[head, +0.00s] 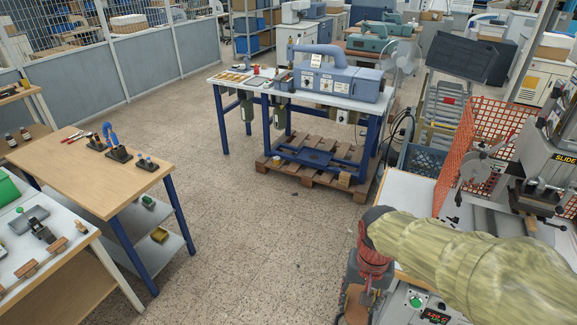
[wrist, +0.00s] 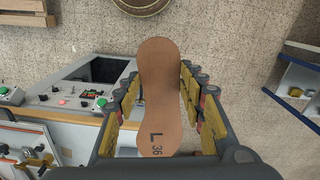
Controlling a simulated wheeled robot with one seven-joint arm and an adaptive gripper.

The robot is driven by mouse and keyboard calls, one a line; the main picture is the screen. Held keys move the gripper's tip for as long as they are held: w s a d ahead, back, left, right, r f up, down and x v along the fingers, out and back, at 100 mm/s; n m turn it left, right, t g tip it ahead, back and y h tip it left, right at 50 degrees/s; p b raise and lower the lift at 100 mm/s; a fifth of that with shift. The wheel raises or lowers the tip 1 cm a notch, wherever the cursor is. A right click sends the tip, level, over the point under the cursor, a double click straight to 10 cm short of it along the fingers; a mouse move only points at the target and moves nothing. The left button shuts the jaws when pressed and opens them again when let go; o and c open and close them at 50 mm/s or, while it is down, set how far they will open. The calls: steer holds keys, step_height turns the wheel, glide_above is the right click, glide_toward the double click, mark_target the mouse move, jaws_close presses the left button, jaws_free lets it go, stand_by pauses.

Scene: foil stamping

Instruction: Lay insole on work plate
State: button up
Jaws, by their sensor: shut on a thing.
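A brown insole (wrist: 158,75) marked "L 36" is between the fingers of my gripper (wrist: 162,88) in the wrist view. My gripper is shut on it, with the marked end closest to the wrist. In the head view my gripper (head: 367,275) is low at the front edge of the right-hand machine table, and a brown edge of the insole (head: 356,303) shows below it. The stamping press (head: 540,185) stands on that table at the right. A grey flat part (head: 487,219) beside it may be the work plate, but I cannot tell for sure. My arm covers part of the table.
A control panel (wrist: 62,97) with green buttons lies left of my gripper in the wrist view. An orange mesh guard (head: 475,135) stands behind the table. A wooden bench (head: 75,165) is at the left. The floor between is clear.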

steer(key=shift+n, duration=0.9)
steer(key=w, duration=0.3)
steer(key=w+f+b, duration=0.1)
steer(key=w, duration=0.2)
steer(key=shift+w+a+f, duration=0.1)
steer(key=shift+w+f, duration=0.1)
steer(key=w+f+n+b, duration=0.2)
steer(key=w+f+b, duration=0.2)
steer(key=w+f, duration=0.35)
step_height(320, 180, down, 20)
steer(key=w+d+b, duration=0.2)
steer(key=b, duration=0.5)
